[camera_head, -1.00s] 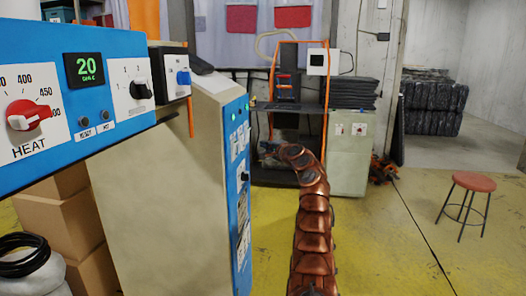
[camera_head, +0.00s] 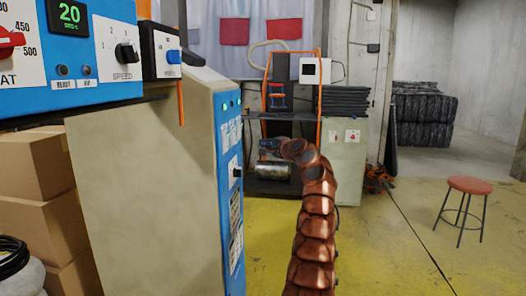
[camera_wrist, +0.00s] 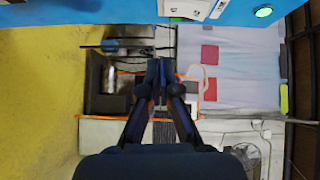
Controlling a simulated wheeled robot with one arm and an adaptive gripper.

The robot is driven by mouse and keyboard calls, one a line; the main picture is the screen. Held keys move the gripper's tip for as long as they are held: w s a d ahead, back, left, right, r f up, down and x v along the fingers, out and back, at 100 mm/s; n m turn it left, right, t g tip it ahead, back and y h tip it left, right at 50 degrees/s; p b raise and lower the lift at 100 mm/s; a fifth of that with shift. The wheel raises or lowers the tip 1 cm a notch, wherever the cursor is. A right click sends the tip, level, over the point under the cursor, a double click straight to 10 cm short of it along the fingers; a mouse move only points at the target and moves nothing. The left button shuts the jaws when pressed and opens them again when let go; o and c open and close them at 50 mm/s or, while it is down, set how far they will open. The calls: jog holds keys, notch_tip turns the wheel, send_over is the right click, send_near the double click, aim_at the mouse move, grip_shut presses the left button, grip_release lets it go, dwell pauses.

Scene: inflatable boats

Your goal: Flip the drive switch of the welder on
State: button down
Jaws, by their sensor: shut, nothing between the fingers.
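The welder's blue control panel (camera_head: 112,90) is at the upper left in the head view. It carries a red heat knob (camera_head: 8,42), a green display reading 20 and a black speed knob (camera_head: 124,52). A small box at its right end has a blue switch (camera_head: 172,57); its label is unreadable, so I cannot tell whether this is the drive switch or how it is set. My arm rises at the centre, right of the welder; my gripper is not clear there. In the wrist view my gripper (camera_wrist: 159,66) is shut and empty, apart from the blue panel along the top edge.
A beige cabinet with a blue front (camera_head: 231,190) stands below the panel. Cardboard boxes (camera_head: 40,180) are at the left. A shelf unit with a grey cabinet (camera_head: 344,160) is behind my arm. A red stool (camera_head: 469,185) stands right on open yellow floor.

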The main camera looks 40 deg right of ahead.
jog(key=s+b, duration=0.2)
jog(key=b, duration=0.1)
jog(key=s+b, duration=0.1)
jog(key=b, duration=0.1)
jog(key=shift+s+a+f, duration=0.2)
jog(key=shift+f, duration=0.05)
jog(key=shift+r, duration=0.1)
dwell(0.5)
